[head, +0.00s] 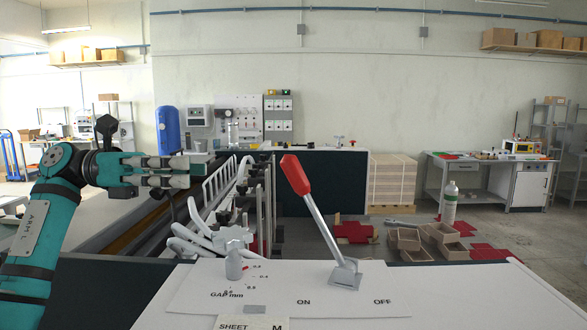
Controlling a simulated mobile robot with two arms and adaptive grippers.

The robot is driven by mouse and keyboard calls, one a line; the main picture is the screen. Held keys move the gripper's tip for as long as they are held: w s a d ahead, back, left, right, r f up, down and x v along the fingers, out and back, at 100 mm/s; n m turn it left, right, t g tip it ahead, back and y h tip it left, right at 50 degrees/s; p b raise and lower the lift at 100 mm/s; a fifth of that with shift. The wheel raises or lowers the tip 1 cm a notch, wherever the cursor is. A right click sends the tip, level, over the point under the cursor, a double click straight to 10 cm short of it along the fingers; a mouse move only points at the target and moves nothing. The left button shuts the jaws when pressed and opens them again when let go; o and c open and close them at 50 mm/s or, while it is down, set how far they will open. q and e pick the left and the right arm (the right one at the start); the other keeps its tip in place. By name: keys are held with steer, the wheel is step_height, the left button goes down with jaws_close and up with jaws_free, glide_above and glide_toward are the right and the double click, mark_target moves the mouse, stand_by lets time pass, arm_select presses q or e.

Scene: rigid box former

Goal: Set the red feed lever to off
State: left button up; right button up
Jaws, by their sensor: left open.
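The feed lever (318,222) has a red handle (296,174) on a grey metal shaft, rising from a grey base (346,273) on the white panel (425,285). The lever tilts up and to the left, toward the side of the ON label (303,301). The OFF label (382,301) is to the right of the base. My left gripper (190,170) is open and empty, at the left, about level with the red handle and clearly apart from it. My right gripper is not in view.
A small grey GAP mm knob (235,262) stands on the panel left of the lever. White curved tubes and racks (205,215) lie behind it, between my left gripper and the lever. The space right of the lever above the panel is clear.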

mark_target(286, 172)
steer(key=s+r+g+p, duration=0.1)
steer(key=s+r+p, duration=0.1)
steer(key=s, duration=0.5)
arm_select(q)
steer(key=s+d+p, duration=0.1)
steer(key=d, duration=0.4)
steer(key=d+p, duration=0.1)
steer(key=d, duration=0.4)
steer(key=s+d+p, duration=0.1)
steer(key=d, duration=0.4)
steer(key=shift+s+d+r, duration=0.25)
steer(key=shift+s+d, duration=0.05)
steer(key=shift+d, duration=0.1)
steer(key=shift+d+f, duration=0.1)
steer(key=shift+d, duration=0.4)
jaws_close()
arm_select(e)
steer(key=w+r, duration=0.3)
